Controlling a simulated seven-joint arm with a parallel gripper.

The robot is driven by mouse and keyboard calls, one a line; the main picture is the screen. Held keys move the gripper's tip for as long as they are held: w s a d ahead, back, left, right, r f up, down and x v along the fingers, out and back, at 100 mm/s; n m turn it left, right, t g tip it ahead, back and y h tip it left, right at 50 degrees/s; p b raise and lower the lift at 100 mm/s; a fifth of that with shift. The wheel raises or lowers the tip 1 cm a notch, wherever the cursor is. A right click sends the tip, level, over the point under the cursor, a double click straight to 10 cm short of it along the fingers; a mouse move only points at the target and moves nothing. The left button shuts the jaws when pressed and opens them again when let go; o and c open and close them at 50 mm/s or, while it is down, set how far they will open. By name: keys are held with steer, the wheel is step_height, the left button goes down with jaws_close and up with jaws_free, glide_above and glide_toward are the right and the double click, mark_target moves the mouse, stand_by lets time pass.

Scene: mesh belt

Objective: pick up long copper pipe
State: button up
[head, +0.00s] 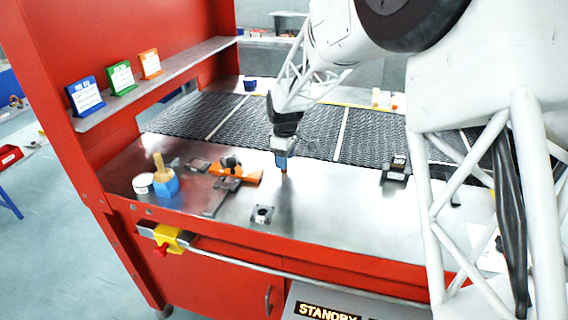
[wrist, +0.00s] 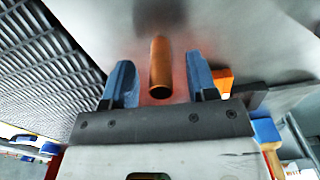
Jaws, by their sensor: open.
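The copper pipe (wrist: 160,68) shows in the wrist view between the two blue fingers of my gripper (wrist: 161,84), with a gap on each side. Its round near end faces the wrist camera. My gripper is open and holds nothing. In the head view, my gripper (head: 281,161) points down over the steel worktop, near the front edge of the mesh belt. Only a small orange-brown bit of the pipe (head: 284,170) shows there, at the fingertips; the rest is hidden.
An orange clamp-like fixture (head: 240,174) stands just left of my gripper. A blue pot with a brush (head: 165,183) and a white roll (head: 143,184) are farther left. A dark square block (head: 262,214) lies in front. The dark mesh belt (head: 240,122) runs behind.

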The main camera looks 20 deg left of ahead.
steer(key=shift+c, duration=0.5)
jaws_close()
steer(key=shift+r, duration=0.1)
steer(key=shift+r, duration=0.75)
step_height(320, 180, up, 2)
steer(key=shift+s, duration=0.1)
steer(key=s+d, duration=0.4)
steer(key=s, duration=0.3)
steer(key=s+d+r, duration=0.1)
steer(key=s+d, duration=0.2)
steer(key=s, duration=0.3)
steer(key=shift+s+d+r, duration=0.15)
steer(key=shift+s+d, duration=0.25)
